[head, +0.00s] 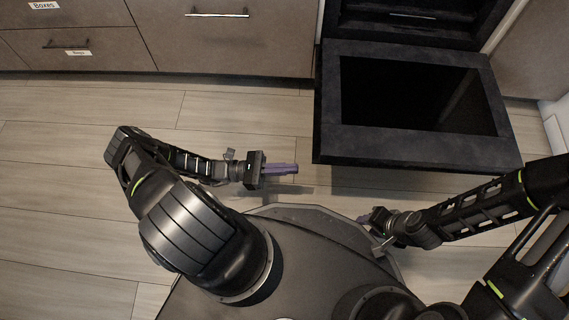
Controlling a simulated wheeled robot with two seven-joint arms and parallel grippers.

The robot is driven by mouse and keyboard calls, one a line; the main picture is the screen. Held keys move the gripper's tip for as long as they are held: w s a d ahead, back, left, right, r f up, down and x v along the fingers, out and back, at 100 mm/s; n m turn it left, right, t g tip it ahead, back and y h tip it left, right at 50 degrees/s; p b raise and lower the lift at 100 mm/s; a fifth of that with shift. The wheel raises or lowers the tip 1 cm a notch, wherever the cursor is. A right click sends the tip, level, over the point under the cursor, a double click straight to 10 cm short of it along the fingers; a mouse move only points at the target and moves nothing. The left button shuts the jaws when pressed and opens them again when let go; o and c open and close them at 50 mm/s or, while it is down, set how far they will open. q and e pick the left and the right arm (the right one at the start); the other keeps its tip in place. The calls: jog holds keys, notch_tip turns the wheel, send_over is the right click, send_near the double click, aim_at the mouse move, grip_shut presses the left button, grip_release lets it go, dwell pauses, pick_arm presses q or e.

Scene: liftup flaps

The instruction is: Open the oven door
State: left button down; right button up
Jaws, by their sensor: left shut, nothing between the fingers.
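The oven (400,22) stands at the top right. Its black door (335,147) is swung down and lies about flat, reaching out over the floor towards me, with a dark glass panel (415,95) in it. My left gripper (284,169) is shut and empty, its purple fingers pointing right, a little left of the door's near left corner and apart from it. My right gripper (366,220) is below the door's near edge in the picture, apart from it. Its fingers are mostly hidden behind its own wrist and beside my base, so their opening cannot be made out.
Brown drawer fronts with metal handles, one (217,14) at the top, line the back left. A grey cabinet side (528,50) and a white wall piece stand right of the oven. The wooden floor (230,110) left of the door is clear.

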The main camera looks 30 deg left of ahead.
pick_arm(q)
jog(key=w+d+r, duration=0.2)
jog(key=d+r, duration=0.3)
jog(key=d, duration=0.1)
jog(key=shift+w+r, duration=0.35)
pick_arm(e)
jog(key=shift+r, duration=0.2)
pick_arm(q)
jog(key=shift+d+r, duration=0.1)
jog(key=shift+d, duration=0.05)
pick_arm(e)
jog(key=shift+r, duration=0.1)
